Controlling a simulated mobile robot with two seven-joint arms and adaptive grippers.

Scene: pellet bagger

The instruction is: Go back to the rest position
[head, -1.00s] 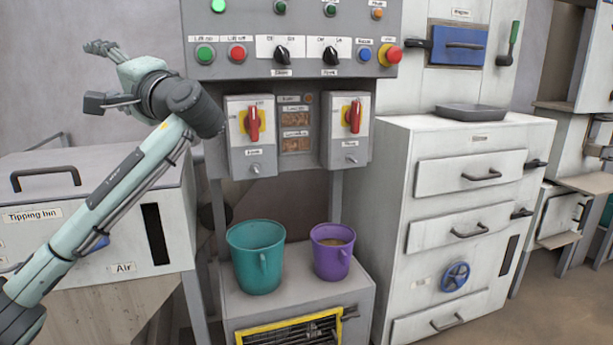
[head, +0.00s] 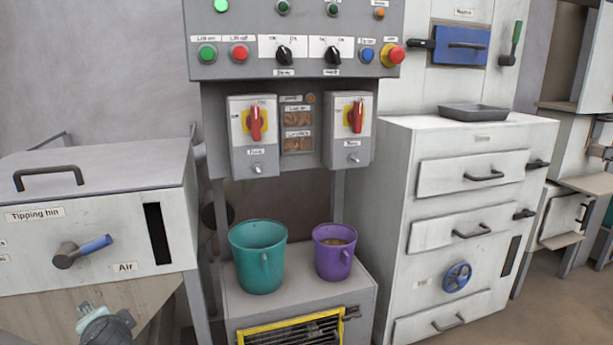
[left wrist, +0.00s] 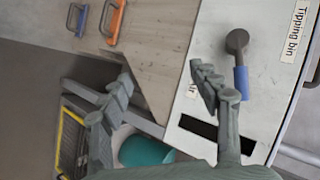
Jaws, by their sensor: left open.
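In the left wrist view my left gripper (left wrist: 163,88) is open, its two grey fingers wide apart with nothing between them. In the head view only a piece of my left arm shows at the bottom left edge, in front of the tipping bin's lower part. The tipping bin (head: 80,221) is beside it, with a blue-gripped lever (head: 82,251) on its front. The lever also shows in the left wrist view (left wrist: 240,80), beyond one finger. My right gripper is in neither view.
A teal bucket (head: 257,258) and a purple bucket (head: 332,256) with contents stand on a low cabinet (head: 300,302). A control panel (head: 290,55) hangs above them. A drawer cabinet (head: 395,160) with a tray (head: 472,113) on top stands right.

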